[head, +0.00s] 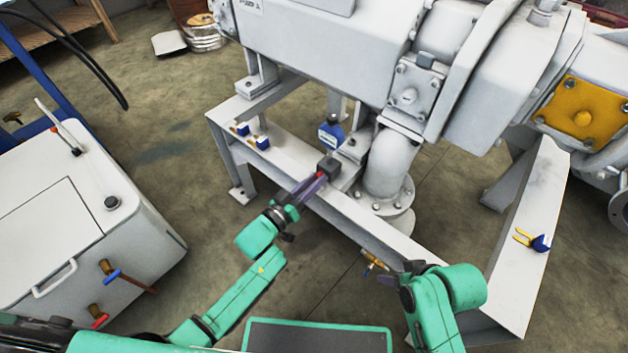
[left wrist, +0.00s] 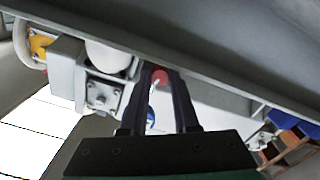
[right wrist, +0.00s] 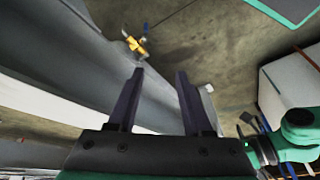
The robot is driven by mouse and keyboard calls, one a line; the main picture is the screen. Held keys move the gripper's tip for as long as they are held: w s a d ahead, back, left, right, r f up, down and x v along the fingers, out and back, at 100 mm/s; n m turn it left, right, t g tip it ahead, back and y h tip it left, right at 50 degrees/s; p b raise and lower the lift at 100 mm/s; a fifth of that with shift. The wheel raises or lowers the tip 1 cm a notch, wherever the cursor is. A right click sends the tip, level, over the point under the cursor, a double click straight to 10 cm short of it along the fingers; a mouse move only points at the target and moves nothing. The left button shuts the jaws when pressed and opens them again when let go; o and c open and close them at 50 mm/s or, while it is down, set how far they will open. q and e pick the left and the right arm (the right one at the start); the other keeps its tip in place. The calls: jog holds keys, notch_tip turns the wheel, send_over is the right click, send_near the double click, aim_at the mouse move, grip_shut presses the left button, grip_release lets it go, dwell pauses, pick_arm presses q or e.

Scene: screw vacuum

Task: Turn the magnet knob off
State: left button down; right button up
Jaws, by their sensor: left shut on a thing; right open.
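The magnet is a small dark block (head: 329,165) on the pump frame's front beam in the head view. Its red knob (head: 320,174) faces my left gripper (head: 314,180). In the left wrist view the red knob (left wrist: 159,76), with a pale pointer, sits between the fingertips of my left gripper (left wrist: 158,72), which is shut on it. The fingers partly hide the knob in the head view. My right gripper (head: 388,272) is open and empty in front of the beam; it also shows in the right wrist view (right wrist: 160,73).
The white pump sits on a grey steel frame (head: 430,258). Blue-and-yellow pieces (head: 540,242) lie on the frame. A brass valve (head: 373,263) is near my right gripper. A white cabinet (head: 60,230) stands left, with open floor between.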

pick_arm(q)
jog(key=c, duration=0.7)
grip_release()
jog(key=shift+o, duration=0.2)
pick_arm(e)
jog(key=s+d+r+g+h+p, duration=0.1)
jog(key=s+d+r+g+p, duration=0.1)
jog(key=s+d+r, duration=0.15)
pick_arm(q)
jog(key=p+v, duration=0.1)
jog(key=v, duration=1.3)
jog(key=shift+s+a+p, duration=0.2)
jog(key=shift+p, duration=0.1)
pick_arm(e)
jog(key=shift+m, duration=0.4)
jog(key=f, duration=0.2)
jog(key=w+f, duration=0.1)
jog(key=f, duration=0.2)
jog(key=shift+w+d+f, duration=0.1)
jog(key=shift+w+f, duration=0.2)
